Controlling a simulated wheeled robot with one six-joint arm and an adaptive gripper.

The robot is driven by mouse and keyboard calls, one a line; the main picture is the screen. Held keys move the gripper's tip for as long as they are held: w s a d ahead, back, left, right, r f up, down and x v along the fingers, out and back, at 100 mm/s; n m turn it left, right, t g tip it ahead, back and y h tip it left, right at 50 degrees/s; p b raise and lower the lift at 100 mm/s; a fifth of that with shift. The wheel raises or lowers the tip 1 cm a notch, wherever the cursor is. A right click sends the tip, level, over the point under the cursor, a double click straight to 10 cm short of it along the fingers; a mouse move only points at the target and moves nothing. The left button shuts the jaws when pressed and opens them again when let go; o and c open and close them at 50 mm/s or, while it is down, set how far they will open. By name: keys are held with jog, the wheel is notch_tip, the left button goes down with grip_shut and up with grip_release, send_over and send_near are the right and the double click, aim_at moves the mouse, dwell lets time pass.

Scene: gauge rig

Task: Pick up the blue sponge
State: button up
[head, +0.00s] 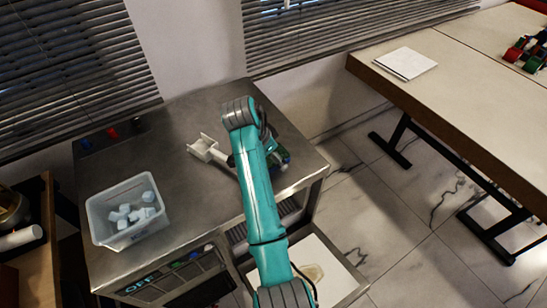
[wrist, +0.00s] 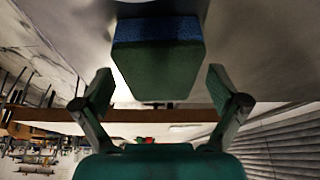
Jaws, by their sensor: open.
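The blue sponge (wrist: 158,70) fills the upper middle of the wrist view. It is a block with a blue layer at the top edge and a dark green face towards me. My gripper (wrist: 160,82) is open, with one finger on each side of the sponge and a visible gap at both sides. Whether the fingertips reach past its near face, I cannot tell. In the head view my teal arm covers most of that spot. A small green and blue patch (head: 282,157) shows just right of the arm, and I cannot tell whether it is the sponge.
The metal worktop (head: 180,185) holds a white bin (head: 124,233) of pale blue pieces at left and a white scoop-like item (head: 204,149) close to my arm. Red and blue knobs sit at the back left. A long table (head: 450,75) stands at right, with floor between.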

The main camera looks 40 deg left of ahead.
jog(key=shift+f, duration=0.25)
dwell(0.3)
jog(key=c, duration=0.8)
